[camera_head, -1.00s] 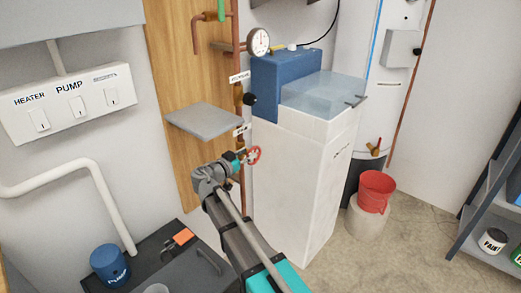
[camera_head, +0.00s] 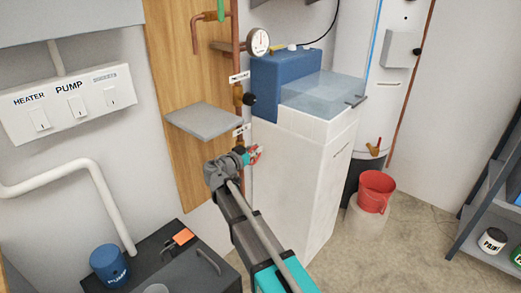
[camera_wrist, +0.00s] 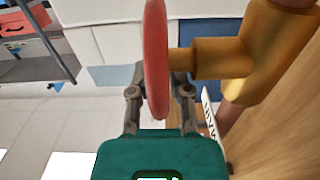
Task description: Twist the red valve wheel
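The red valve wheel (camera_head: 256,154) sits on a brass valve on the copper pipe, left of the white cabinet, and is partly hidden by my gripper (camera_head: 247,157) in the head view. In the wrist view the wheel (camera_wrist: 156,50) stands edge-on between the two fingers of my gripper (camera_wrist: 160,88). The fingers lean inward and close on both sides of its rim. A brass stem and body (camera_wrist: 225,60) join the wheel from the right. The exact finger contact is partly hidden behind the rim.
A grey shelf (camera_head: 203,121) juts from the wooden board just above my gripper. The white cabinet (camera_head: 295,190) stands close on the right. A red bucket (camera_head: 375,190) is farther right. A black box (camera_head: 155,262) lies below left.

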